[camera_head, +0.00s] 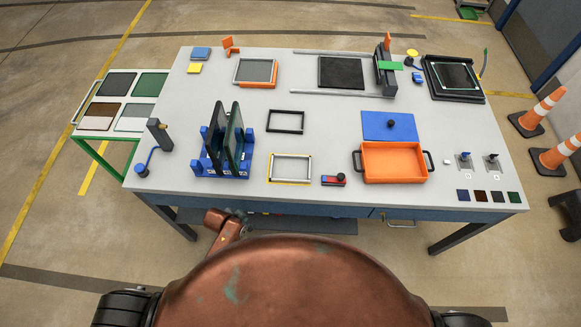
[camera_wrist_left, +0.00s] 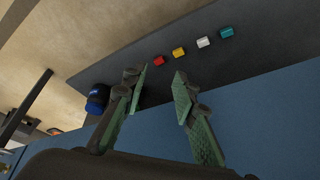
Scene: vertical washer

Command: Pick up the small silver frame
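The small silver frame (camera_head: 291,156) lies flat on the grey table, front of centre, inside a thin yellow outline. It is empty in the middle. My left gripper (camera_head: 240,216) is low in front of the table's front edge, below and left of the silver frame and apart from it. In the left wrist view, the left gripper (camera_wrist_left: 160,92) has its two green-padded fingers spread with nothing between them. The silver frame does not show in that view. My right gripper is not in view.
A blue rack (camera_head: 208,167) with dark upright panels stands left of the silver frame. A black frame (camera_head: 286,112) lies behind it, a red-and-black tool (camera_head: 333,180) to its right. An orange tray (camera_head: 393,163) is farther right. Several small coloured blocks (camera_wrist_left: 178,52) lie below the table.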

